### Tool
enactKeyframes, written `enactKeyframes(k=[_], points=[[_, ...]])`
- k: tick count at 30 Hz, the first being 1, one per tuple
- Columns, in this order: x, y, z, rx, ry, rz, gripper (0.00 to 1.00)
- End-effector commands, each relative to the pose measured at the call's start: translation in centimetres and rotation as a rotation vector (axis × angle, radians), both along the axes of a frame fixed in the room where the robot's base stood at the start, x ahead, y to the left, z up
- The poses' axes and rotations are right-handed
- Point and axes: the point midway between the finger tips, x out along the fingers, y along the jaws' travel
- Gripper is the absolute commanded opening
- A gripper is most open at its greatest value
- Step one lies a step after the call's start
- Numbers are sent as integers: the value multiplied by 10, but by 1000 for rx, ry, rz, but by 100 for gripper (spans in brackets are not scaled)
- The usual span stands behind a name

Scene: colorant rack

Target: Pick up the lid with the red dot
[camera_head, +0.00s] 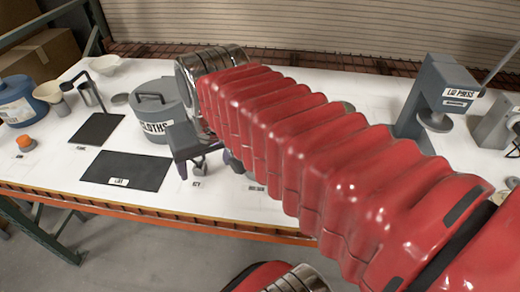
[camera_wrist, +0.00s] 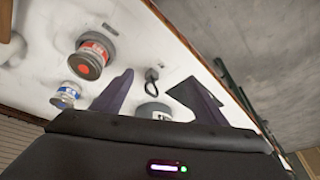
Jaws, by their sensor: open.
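A grey lid with a red dot (camera_wrist: 84,69) shows at the upper left of the wrist view. It seems to sit on a can with a red-and-white label band (camera_wrist: 97,49). I cannot make out this lid in the head view, where my red-sleeved arm covers the middle of the table. My gripper (camera_wrist: 159,76) is open, its two dark fingers apart with no object held. The lid is to the left of the left finger and apart from it. In the head view my gripper (camera_head: 207,168) is over the table, right of the cloths bin.
A can with a blue band (camera_wrist: 66,95) stands near the lid. The grey cloths bin (camera_head: 153,113), dark mats (camera_head: 126,171), and a blue jug (camera_head: 17,102) are on the white table's left. A grey lid press (camera_head: 441,95) stands right. The table's front edge is close.

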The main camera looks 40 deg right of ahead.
Motion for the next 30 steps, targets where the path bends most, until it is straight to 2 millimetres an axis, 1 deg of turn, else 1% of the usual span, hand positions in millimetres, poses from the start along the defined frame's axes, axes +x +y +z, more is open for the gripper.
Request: enactKeyframes(k=[1, 6, 7, 13, 18, 21, 24, 30], points=[[5, -14, 5, 16, 23, -59, 70], [13, -56, 22, 76, 96, -247, 82], [14, -64, 24, 87, 109, -280, 83], [16, -119, 40, 165, 185, -498, 83], [12, -162, 49, 230, 240, -656, 83], [9, -178, 53, 255, 258, -715, 83], [7, -186, 54, 267, 268, -743, 83], [6, -187, 55, 270, 269, -748, 83]])
